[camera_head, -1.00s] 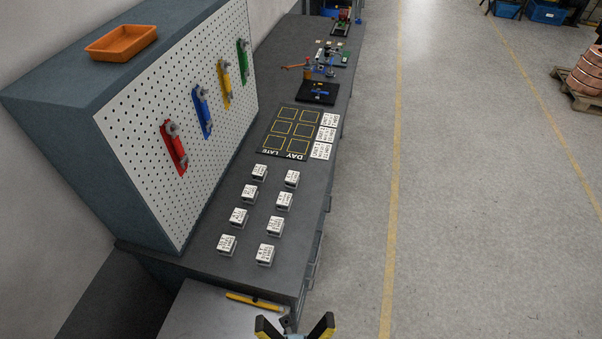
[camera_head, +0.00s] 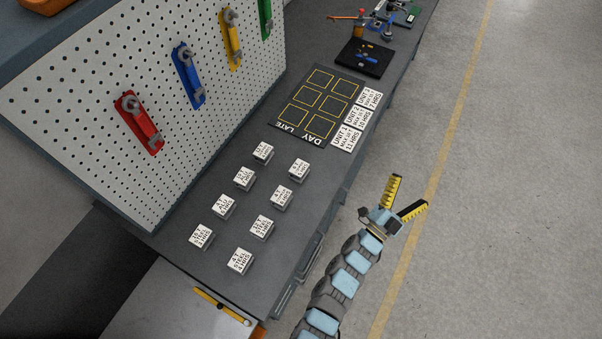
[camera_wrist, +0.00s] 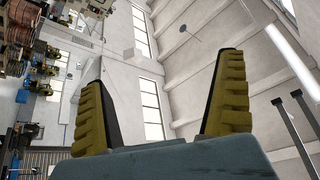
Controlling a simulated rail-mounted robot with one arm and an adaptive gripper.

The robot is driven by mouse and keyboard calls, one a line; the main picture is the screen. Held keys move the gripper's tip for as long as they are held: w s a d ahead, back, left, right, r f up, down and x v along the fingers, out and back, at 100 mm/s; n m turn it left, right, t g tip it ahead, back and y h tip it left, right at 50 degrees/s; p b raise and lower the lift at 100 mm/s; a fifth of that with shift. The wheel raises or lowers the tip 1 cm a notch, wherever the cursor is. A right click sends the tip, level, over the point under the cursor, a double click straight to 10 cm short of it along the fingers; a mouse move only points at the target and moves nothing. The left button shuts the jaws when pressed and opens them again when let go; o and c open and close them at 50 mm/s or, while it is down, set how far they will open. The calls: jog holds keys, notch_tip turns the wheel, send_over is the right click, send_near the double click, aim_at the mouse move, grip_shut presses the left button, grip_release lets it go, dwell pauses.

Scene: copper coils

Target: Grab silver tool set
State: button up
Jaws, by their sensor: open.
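No single item is clearly a silver tool set. Grey metal tools hang on the pegboard (camera_head: 75,115), on a red holder (camera_head: 139,124), a blue holder (camera_head: 188,76), a yellow holder (camera_head: 231,40) and a green holder (camera_head: 265,18). Several small silver-grey blocks with white printed tops stand in two rows on the dark bench, such as this block (camera_head: 240,261). My gripper (camera_head: 408,193) is open and empty, raised right of the bench and apart from tools and blocks. In the wrist view, nothing lies between its yellow-padded fingers (camera_wrist: 165,72); beyond are ceiling and walls.
A black DAY/LATE board (camera_head: 318,108) with yellow squares lies on the bench (camera_head: 190,268), white cards (camera_head: 355,118) beside it. Behind are a black tray (camera_head: 364,58) and small devices. A yellow bar (camera_head: 222,306) lies near the front. The floor (camera_head: 510,200) at right is clear.

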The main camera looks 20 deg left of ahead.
aim_at(301, 168)
jog(key=w+a+f+m+g+y+b, duration=0.25)
jog(key=w+f, duration=0.25)
jog(key=f, duration=0.4)
jog(key=w+a+f+m+g+y+b, duration=0.1)
jog(key=w+f+g+y+b, duration=0.3)
jog(key=f, duration=0.5)
jog(key=w+a+f+m+g+y+b, duration=0.1)
jog(key=w+f+m+g+y, duration=0.15)
jog(key=w+f, duration=0.45)
jog(key=s+a+f+m+g+y+b, duration=0.15)
jog(key=a+f+g+y+b, duration=0.3)
jog(key=a, duration=0.45)
jog(key=s+a+r+g+y+b, duration=0.5)
jog(key=s+a+r+y, duration=0.25)
jog(key=r, duration=0.35)
jog(key=shift+y, duration=0.4)
jog(key=b+x, duration=0.4)
jog(key=x, duration=0.7)
jog(key=b+x, duration=0.1)
jog(key=x, duration=0.1)
jog(key=b+x, duration=0.1)
jog(key=shift+s+a+f, duration=0.1)
jog(key=shift+a+f, duration=0.2)
jog(key=shift+f, duration=0.1)
jog(key=shift+a+f+b, duration=0.15)
jog(key=shift+a+b, duration=0.15)
jog(key=shift+a, duration=0.35)
